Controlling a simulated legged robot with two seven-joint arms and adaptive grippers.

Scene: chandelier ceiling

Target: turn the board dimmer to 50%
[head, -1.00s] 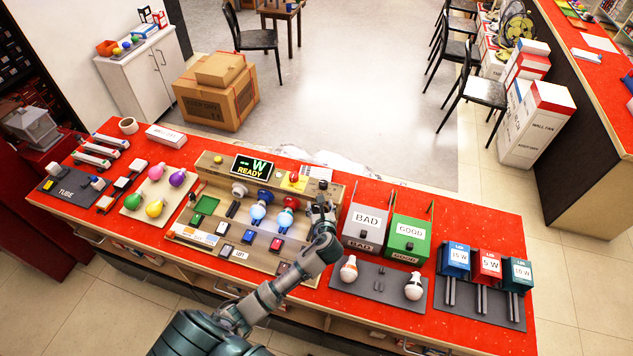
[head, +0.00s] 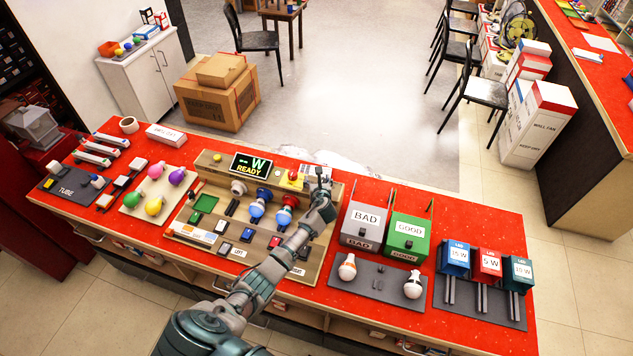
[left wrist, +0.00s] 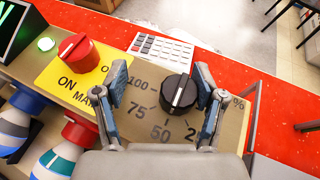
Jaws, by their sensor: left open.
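The dimmer is a black round knob (left wrist: 180,93) with a pale line, on a tan board panel printed 100, 75, 50, 25 and %. Its exact setting is hard to read. My left gripper (left wrist: 165,85) is open, with one finger on each side of the knob. The knob is closer to the right finger, with a clear gap on the left; contact cannot be told. In the head view my left gripper (head: 322,178) is over the far right corner of the test board (head: 210,257) and hides the knob. My right gripper is not in view.
A red knob (left wrist: 78,52) on a yellow plate and a white keypad (left wrist: 160,48) are close to the gripper. Bulbs stand in sockets on the board, left of my arm. The BAD box (head: 362,226) and GOOD box (head: 407,237) stand to the right.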

